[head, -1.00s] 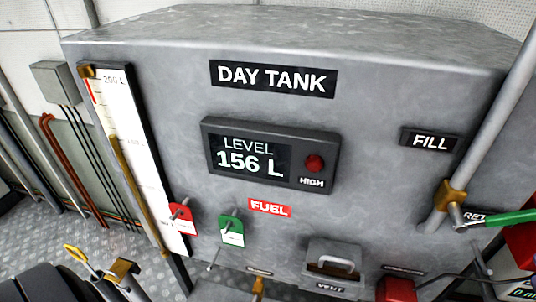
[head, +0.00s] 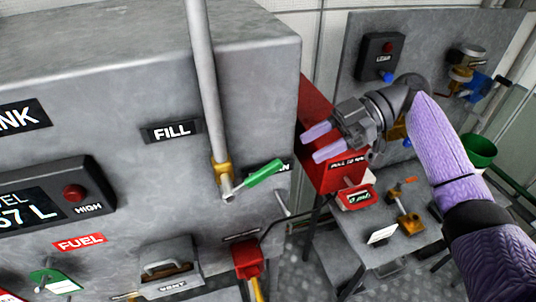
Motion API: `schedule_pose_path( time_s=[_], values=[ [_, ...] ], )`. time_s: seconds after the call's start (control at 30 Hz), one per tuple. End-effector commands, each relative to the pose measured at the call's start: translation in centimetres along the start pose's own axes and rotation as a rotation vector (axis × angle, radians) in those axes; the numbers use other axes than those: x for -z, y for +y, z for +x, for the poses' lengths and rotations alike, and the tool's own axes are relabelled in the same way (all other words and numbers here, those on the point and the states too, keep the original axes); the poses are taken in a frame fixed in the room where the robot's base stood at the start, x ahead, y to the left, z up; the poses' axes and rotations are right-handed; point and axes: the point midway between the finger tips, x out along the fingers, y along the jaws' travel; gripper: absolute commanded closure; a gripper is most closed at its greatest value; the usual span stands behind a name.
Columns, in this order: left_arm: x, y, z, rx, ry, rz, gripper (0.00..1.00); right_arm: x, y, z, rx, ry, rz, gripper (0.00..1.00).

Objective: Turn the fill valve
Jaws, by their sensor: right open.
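The fill valve (head: 222,178) is a brass body on a grey vertical pipe at the right side of the day tank's front, below the FILL label (head: 171,131). Its green lever handle (head: 263,173) points right and slightly up, partly covering another label. My right gripper (head: 318,144) is open and empty, its two pale purple fingers pointing left toward the tank. In the picture it is to the right of the green handle and above it, apart from it, in front of a red box. My left gripper is not in view.
The grey day tank (head: 120,75) fills the left, with a level display (head: 30,205). A red box (head: 320,110) stands beside the tank. A bench (head: 385,255) with brass fittings and a grey panel (head: 425,40) are at the right.

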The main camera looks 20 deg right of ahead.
Motion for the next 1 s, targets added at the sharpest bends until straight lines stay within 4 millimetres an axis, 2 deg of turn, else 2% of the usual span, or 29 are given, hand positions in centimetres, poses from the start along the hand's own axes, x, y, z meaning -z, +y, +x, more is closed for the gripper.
schedule_pose_path(
  time_s=[0.07,0.2,0.4,0.53,0.77,1.0],
  values=[
    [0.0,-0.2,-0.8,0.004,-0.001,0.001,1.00,0.4,-0.1,1.1,0.011,0.007,0.001,0.47],
    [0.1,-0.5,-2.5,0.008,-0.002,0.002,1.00,0.6,-0.2,4.4,0.010,0.008,0.001,0.47],
    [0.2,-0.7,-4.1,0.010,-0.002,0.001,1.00,0.4,-0.1,8.4,0.007,0.006,0.002,0.47],
    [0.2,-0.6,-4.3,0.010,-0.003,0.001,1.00,0.2,-0.1,9.5,0.004,0.004,0.001,0.47],
    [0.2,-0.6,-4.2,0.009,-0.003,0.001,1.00,0.0,-0.1,9.7,0.003,0.003,0.001,0.47],
    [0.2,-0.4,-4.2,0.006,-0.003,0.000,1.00,0.0,-0.1,9.6,0.003,0.003,0.001,0.98]
  ],
)
